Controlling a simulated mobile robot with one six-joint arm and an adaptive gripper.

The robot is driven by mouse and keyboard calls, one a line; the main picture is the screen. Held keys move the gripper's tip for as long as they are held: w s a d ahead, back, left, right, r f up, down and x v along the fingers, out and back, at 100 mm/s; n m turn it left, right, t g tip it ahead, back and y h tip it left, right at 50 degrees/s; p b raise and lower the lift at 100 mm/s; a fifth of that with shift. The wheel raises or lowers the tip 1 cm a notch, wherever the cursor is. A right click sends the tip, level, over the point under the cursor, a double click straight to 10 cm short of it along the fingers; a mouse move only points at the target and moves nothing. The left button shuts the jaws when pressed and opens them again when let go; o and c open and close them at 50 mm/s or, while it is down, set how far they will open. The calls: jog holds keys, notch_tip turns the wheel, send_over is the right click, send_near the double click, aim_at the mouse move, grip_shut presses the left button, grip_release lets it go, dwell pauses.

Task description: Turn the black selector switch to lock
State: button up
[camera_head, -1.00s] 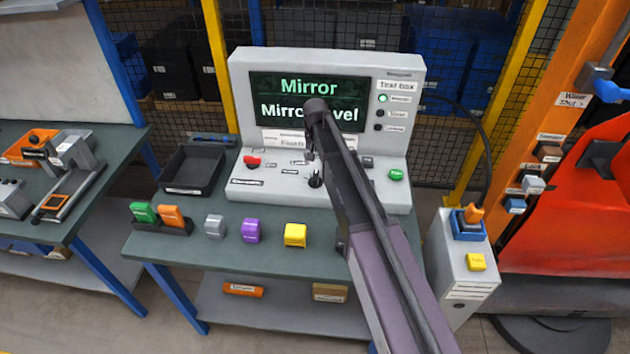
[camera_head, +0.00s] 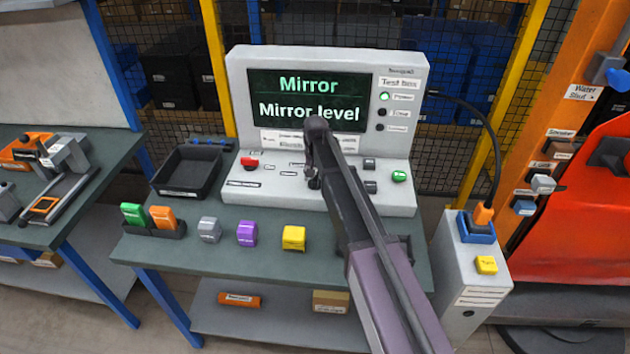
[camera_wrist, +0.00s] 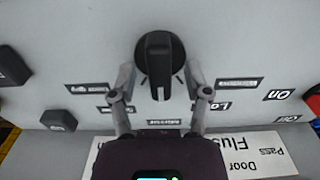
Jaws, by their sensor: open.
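The black selector switch (camera_wrist: 159,62) is a round knob with a raised bar on the test box (camera_head: 245,95) panel. In the wrist view its bar runs up and down the picture, and small labels sit around it; the one to its right seems to start with "Lo". My gripper (camera_wrist: 160,88) is open, with one finger on each side of the knob. I cannot tell whether the fingers touch it. In the head view my arm covers part of the panel, and only an edge of the switch (camera_head: 314,183) shows beside the gripper.
The test box screen (camera_head: 308,100) reads "Mirror" and "Mirror level". A red control (camera_head: 249,162) is at the panel's left and a green button (camera_head: 399,176) at its right. A black tray (camera_head: 188,172) and several coloured blocks are on the bench.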

jog(key=shift+f, duration=0.1)
grip_shut()
jog(key=shift+a, duration=0.1)
jog(key=shift+n, duration=2.9)
